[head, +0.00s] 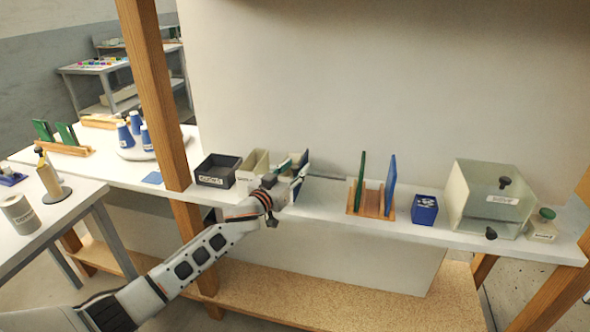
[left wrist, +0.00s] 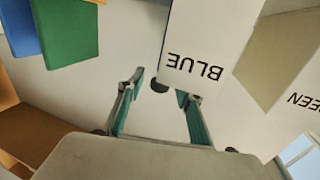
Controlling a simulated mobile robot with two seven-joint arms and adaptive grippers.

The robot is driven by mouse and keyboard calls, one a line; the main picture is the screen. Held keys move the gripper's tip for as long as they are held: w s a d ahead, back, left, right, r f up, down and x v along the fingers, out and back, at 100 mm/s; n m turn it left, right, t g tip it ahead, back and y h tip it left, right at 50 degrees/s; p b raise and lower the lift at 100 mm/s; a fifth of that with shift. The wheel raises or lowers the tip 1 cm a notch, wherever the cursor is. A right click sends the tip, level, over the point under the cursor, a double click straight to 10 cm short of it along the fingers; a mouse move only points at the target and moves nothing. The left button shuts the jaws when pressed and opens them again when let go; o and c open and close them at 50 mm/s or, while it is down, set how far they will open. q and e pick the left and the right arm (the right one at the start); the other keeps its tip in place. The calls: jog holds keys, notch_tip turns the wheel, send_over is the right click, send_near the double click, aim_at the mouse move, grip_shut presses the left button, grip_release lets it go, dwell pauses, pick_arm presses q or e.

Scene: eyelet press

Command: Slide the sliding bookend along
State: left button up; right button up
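I see no clear grip on either. A thin rail (head: 328,177) runs right from the gripper along the shelf. I cannot tell for sure which part is the sliding bookend. My right gripper is not in view.
A cream bin (head: 250,172) and a dark bin (head: 217,171) stand left of the gripper. Right of it are a wooden rack (head: 372,206) with a green and a blue board, a blue box (head: 424,210) and a clear box (head: 488,200). A wooden post (head: 158,90) rises at left.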

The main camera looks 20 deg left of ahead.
pick_arm(q)
grip_shut()
jog(key=d, duration=1)
jog(key=shift+d, duration=0.2)
grip_release()
jog(key=shift+d, duration=0.2)
jog(key=shift+a, duration=0.15)
